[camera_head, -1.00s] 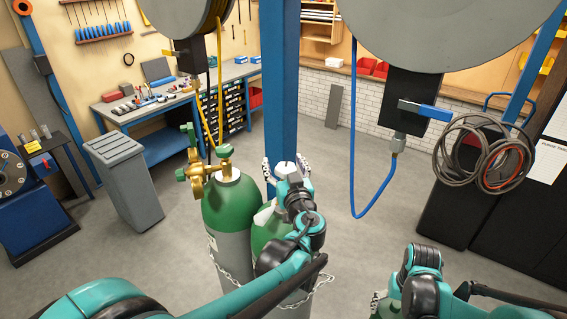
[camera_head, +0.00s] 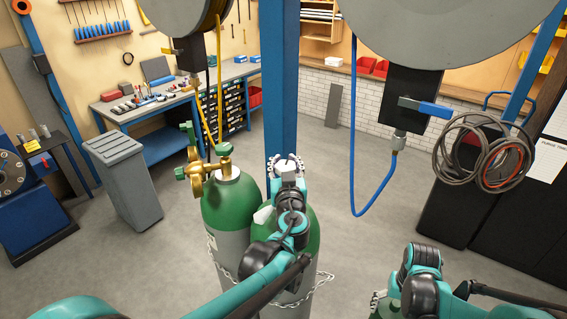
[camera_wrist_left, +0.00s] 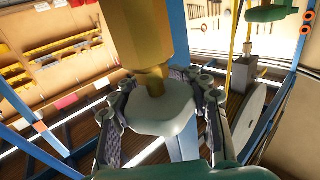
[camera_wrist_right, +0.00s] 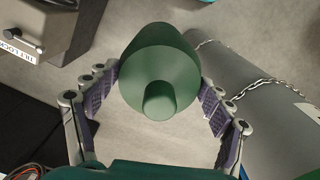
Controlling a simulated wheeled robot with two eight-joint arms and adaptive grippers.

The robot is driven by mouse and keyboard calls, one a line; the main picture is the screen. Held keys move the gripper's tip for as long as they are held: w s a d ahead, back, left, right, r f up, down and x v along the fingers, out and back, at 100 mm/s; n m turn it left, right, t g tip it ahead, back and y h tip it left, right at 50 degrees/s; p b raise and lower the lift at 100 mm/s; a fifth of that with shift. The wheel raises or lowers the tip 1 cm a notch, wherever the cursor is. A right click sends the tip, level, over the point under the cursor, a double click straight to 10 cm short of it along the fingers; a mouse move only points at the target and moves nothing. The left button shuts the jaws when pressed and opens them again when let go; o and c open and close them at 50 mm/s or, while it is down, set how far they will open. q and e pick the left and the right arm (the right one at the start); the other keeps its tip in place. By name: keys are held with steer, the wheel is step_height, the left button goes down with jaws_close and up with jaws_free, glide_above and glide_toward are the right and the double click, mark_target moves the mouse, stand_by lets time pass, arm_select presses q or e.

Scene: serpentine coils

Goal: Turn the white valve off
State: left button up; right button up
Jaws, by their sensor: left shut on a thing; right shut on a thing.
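The white valve (camera_wrist_left: 160,108) is a pale round knob under a brass stem (camera_wrist_left: 150,35) in the left wrist view. My left gripper (camera_wrist_left: 162,100) has its fingers on both sides of the knob and is shut on it. My right gripper (camera_wrist_right: 158,100) is shut on a dark green rounded thing (camera_wrist_right: 158,65) with a short nub. In the head view the right gripper (camera_head: 378,300) is low at the right, mostly hidden by its arm.
A taller green cylinder (camera_head: 230,205) with a brass regulator (camera_head: 195,180) stands left of the shorter one. A chain (camera_head: 318,288) runs around them. A blue post (camera_head: 281,90) rises behind. A blue hose (camera_head: 353,150) hangs at right. The floor between is clear.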

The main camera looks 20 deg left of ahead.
arm_select(q)
steer(key=shift+w+d+m+t+h+b, duration=0.1)
steer(key=shift+d+m+t+h+b, duration=0.1)
steer(key=shift+m+h, duration=0.7)
steer(key=shift+s+d+m+t+h+b, duration=0.15)
steer(key=shift+m+h, duration=0.35)
steer(key=shift+h, duration=0.75)
steer(key=shift+w+d+m+t+h+b, duration=0.2)
steer(key=shift+m+h, duration=0.5)
steer(key=shift+h, duration=0.35)
steer(key=shift+c, duration=0.2)
steer(key=o, duration=1.3)
steer(key=shift+o, duration=0.2)
steer(key=s, duration=1.2)
steer(key=shift+a, duration=0.25)
